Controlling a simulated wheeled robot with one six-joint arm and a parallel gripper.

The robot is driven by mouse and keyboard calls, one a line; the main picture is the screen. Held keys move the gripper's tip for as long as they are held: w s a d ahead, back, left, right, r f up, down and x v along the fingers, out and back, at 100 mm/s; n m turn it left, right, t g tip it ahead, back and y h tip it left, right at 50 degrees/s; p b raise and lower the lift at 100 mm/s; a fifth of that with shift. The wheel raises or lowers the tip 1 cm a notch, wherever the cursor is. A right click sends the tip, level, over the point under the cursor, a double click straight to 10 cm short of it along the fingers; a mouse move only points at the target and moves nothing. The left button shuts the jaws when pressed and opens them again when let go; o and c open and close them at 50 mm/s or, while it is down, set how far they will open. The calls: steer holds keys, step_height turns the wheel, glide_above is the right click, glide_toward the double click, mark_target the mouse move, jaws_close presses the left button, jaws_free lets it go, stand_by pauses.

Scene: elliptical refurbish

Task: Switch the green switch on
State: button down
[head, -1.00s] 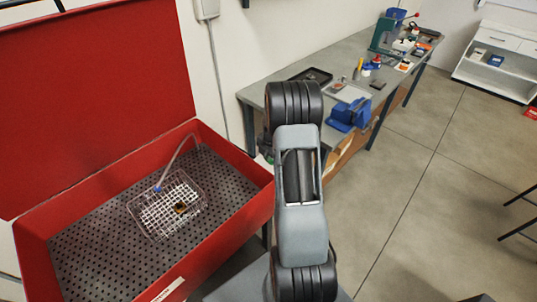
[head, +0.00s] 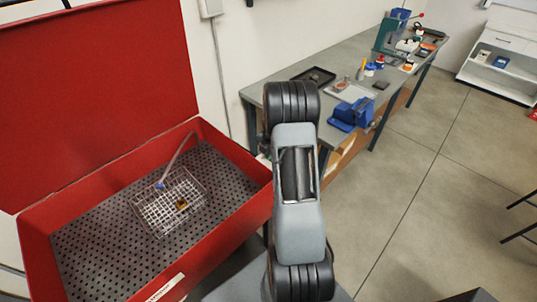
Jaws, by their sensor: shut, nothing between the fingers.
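I cannot make out a green switch in the head view. My arm stands upright in the middle of the picture, and its links hide part of the wall and the near end of the workbench (head: 345,63). My gripper does not show. A small light and dark patch shows just left of my arm at the bench's near end, too small and hidden to tell what it is.
An open red wash tub (head: 235,205) with a raised lid (head: 95,90) stands at the left, a wire basket (head: 160,212) inside. The bench bears a blue vise (head: 350,115) and a green press (head: 385,35).

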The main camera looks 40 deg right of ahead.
steer(key=shift+s+d, duration=0.15)
steer(key=shift+s, duration=0.65)
steer(key=shift+w+r, duration=0.1)
steer(key=shift+r, duration=0.3)
step_height(320, 180, up, 13)
steer(key=s, duration=0.2)
steer(key=shift+b, duration=0.3)
steer(key=shift+d, duration=0.1)
